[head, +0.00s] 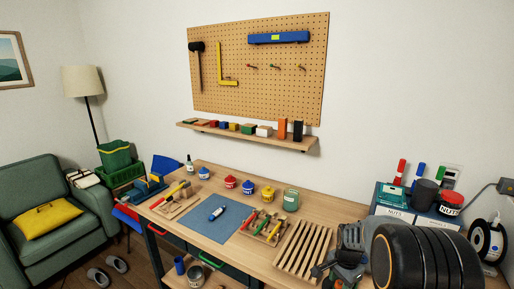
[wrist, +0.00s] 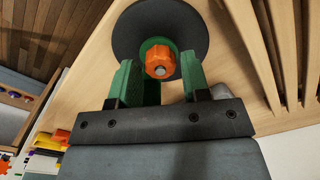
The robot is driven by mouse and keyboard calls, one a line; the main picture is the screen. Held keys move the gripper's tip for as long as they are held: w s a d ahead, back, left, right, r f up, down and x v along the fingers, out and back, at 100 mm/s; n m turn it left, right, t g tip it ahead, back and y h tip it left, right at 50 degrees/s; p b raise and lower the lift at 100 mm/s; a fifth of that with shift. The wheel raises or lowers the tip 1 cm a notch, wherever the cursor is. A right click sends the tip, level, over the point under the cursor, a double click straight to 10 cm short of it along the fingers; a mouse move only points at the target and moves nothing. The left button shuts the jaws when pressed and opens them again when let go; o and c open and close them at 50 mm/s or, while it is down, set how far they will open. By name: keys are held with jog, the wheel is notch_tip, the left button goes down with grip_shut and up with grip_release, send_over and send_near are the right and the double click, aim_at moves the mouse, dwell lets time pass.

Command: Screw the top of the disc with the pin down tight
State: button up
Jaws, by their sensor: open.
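The black disc (wrist: 128,32) lies in the wrist view on a pale wooden surface. A gap shows on each side, and nothing is held. The fingers hide part of the disc's near edge. I cannot make out the disc in the head view, where my arm covers the bench's right end.
A slatted wooden rack (head: 302,248) stands close by, right of the disc in the wrist view. A tray of tools (head: 264,228), a blue mat (head: 198,232) and several jars stand further left on the bench. Labelled boxes (head: 393,198) and a spool (head: 487,241) stand at the right.

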jog(key=n, duration=0.6)
jog(key=shift+n, duration=0.3)
jog(key=n, duration=0.6)
jog(key=c, duration=0.4)
jog(key=shift+m, duration=0.3)
jog(key=o, duration=0.6)
jog(key=shift+m, duration=0.3)
jog(key=shift+c, duration=0.2)
jog(key=shift+r, duration=0.15)
